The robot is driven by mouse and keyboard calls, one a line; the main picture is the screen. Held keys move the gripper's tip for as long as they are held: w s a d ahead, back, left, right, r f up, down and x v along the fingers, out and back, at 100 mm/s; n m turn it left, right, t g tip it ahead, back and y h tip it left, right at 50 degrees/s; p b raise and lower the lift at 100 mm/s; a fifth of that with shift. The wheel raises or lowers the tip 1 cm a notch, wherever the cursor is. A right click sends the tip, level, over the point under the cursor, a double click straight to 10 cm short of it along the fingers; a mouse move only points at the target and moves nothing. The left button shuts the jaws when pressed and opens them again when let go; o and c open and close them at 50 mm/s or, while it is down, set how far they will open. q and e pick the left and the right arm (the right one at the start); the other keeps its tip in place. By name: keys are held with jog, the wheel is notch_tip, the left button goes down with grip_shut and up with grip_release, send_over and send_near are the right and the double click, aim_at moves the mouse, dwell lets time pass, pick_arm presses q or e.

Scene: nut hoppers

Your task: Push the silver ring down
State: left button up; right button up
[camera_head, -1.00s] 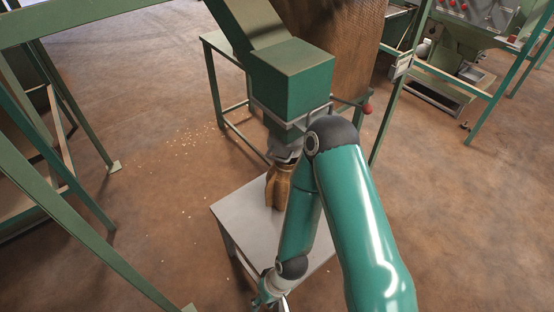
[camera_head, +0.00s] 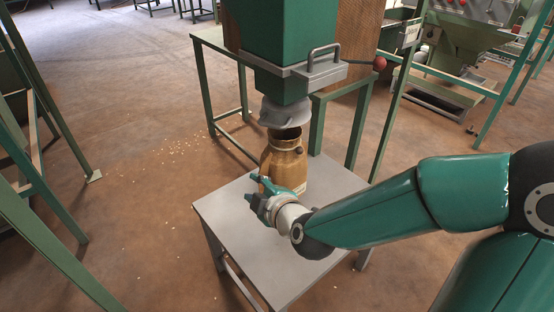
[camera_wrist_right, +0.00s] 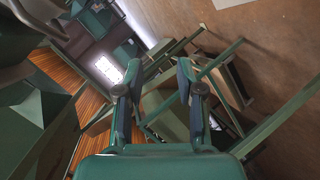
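The silver ring (camera_head: 285,113) is a grey collar around the spout under the green hopper (camera_head: 295,35). Its dark lower opening sits right over the mouth of a brown sack (camera_head: 286,160), which stands upright on a grey table (camera_head: 315,262). My right gripper (camera_head: 252,190) is in front of the sack's lower left side, below the ring; I cannot tell whether it touches the sack. In the right wrist view the two fingers (camera_wrist_right: 159,72) are apart with nothing between them. The ring does not clearly show in that view. My left gripper is in neither view.
A silver slide gate with a handle (camera_head: 318,68) is on the hopper just above the ring. A lever with a red knob (camera_head: 379,63) sticks out to the right. Green frame legs (camera_head: 25,150) stand at left.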

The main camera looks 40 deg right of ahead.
jog(key=s+d+r+n+t+h+b, duration=0.2)
jog(key=s+d+t+b, duration=0.1)
jog(key=b, duration=0.2)
pick_arm(q)
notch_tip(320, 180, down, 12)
jog(key=b, duration=0.4)
pick_arm(e)
jog(key=n+t+h+p, duration=0.1)
jog(key=n+h+p, duration=0.1)
jog(key=p, duration=0.6)
send_near(276, 127)
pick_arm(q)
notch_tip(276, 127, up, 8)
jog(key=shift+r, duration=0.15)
pick_arm(e)
jog(key=shift+x, duration=5.25)
jog(key=shift+d+f, duration=0.15)
grip_shut()
